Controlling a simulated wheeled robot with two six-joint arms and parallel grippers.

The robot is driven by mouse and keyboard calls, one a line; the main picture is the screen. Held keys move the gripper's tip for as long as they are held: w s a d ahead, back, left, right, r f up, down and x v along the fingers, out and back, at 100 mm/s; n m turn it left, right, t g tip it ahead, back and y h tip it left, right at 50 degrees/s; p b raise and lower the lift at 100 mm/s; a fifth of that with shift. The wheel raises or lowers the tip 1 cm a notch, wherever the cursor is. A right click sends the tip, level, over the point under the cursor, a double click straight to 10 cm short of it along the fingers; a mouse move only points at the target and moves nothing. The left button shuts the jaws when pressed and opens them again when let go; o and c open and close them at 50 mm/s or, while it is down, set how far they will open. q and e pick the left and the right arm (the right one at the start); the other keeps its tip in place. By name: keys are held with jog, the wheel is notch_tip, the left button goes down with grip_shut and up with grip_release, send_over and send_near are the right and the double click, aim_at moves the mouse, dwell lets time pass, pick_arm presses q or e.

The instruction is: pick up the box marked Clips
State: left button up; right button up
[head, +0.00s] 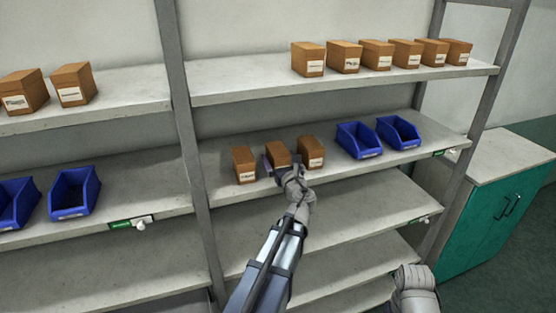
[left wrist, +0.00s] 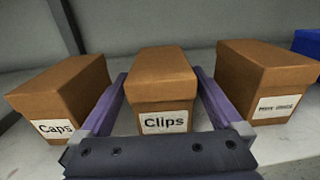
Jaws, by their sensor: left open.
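The box marked Clips (left wrist: 162,90) is brown with a white label and stands upright on the shelf in the left wrist view. It is the middle of three boxes, and it also shows in the head view (head: 279,152). My left gripper (left wrist: 162,108) is open, with one purple finger on each side of the Clips box. In the head view the left gripper (head: 283,168) is at the front of this box and hides its lower part. No lift off the shelf is visible. My right gripper is not clearly seen; only a grey part of my right arm shows at bottom right.
The Caps box (left wrist: 66,95) stands close on the left, and another brown box (left wrist: 262,80) close on the right. Blue bins (head: 358,140) stand further right on the same shelf (head: 225,192). Several brown boxes (head: 376,54) line the shelf above. A green cabinet (head: 490,215) stands at right.

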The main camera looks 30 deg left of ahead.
pick_arm(q)
jog(key=x, duration=0.3)
jog(key=shift+w+a+f, duration=0.1)
jog(key=shift+w, duration=0.25)
jog(key=shift+s, duration=0.15)
jog(key=shift+c, duration=0.6)
jog(key=c, duration=1.4)
notch_tip(320, 180, up, 10)
jog(key=p, duration=1)
